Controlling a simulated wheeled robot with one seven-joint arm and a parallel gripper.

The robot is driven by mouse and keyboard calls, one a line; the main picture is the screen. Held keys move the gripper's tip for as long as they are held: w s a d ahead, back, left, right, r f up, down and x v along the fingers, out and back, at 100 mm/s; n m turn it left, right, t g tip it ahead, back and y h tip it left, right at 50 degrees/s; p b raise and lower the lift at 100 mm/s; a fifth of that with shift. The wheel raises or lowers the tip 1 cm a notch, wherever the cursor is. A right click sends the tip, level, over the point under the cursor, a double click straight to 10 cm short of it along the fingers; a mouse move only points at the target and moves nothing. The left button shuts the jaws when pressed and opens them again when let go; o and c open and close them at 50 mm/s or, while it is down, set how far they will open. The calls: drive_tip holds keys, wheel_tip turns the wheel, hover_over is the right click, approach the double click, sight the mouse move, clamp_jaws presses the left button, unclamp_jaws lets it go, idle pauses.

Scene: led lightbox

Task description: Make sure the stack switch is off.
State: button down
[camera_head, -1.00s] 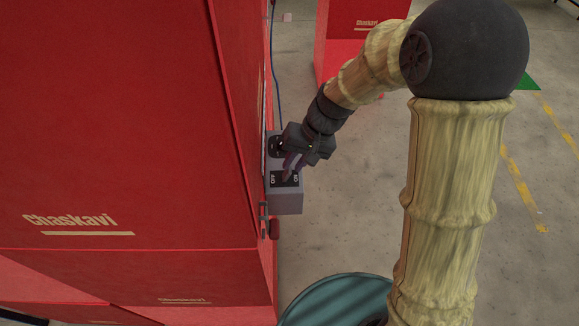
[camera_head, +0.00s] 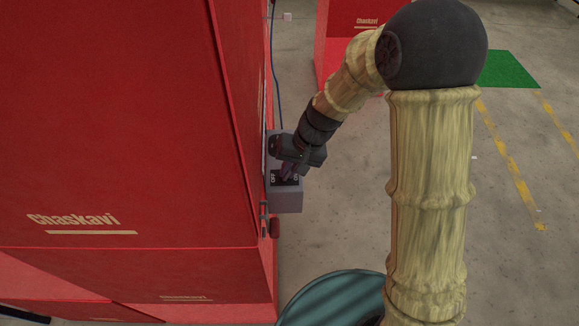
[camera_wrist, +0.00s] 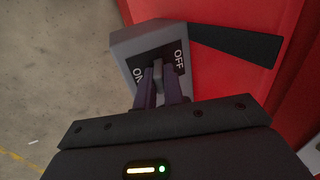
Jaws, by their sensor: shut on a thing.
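The stack switch is a grey box (camera_head: 287,203) on the side of the red machine, with a black plate marked OFF on the left and ON on the right in the head view. In the wrist view the box (camera_wrist: 160,42) shows ON at the left and OFF at the right. My gripper (camera_head: 287,171) reaches down onto the plate from above. In the wrist view my gripper (camera_wrist: 160,92) has its two dark fingers shut on the small grey switch lever (camera_wrist: 158,72). The lever appears between the two labels; its exact side is hard to tell.
The tall red machine (camera_head: 110,120) fills the left of the head view. A dark flat bar (camera_wrist: 235,43) sticks out beside the box in the wrist view. A blue cable (camera_head: 275,70) runs behind. Open concrete floor (camera_head: 340,215) lies to the right.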

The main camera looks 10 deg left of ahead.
drive_tip(key=shift+s+a+r+h+p, duration=0.1)
drive_tip(key=shift+r+h+p, duration=0.25)
drive_tip(key=shift+p, duration=0.45)
drive_tip(key=shift+f+p, duration=0.15)
drive_tip(key=shift+p, duration=0.2)
drive_tip(key=shift+a+f+h, duration=0.1)
drive_tip(key=shift+h, duration=0.15)
drive_tip(key=c, duration=1.8)
unclamp_jaws()
drive_tip(key=b+v, duration=0.2)
drive_tip(key=v, duration=1.5)
drive_tip(key=shift+s+b, duration=0.15)
drive_tip(key=shift+b, duration=0.2)
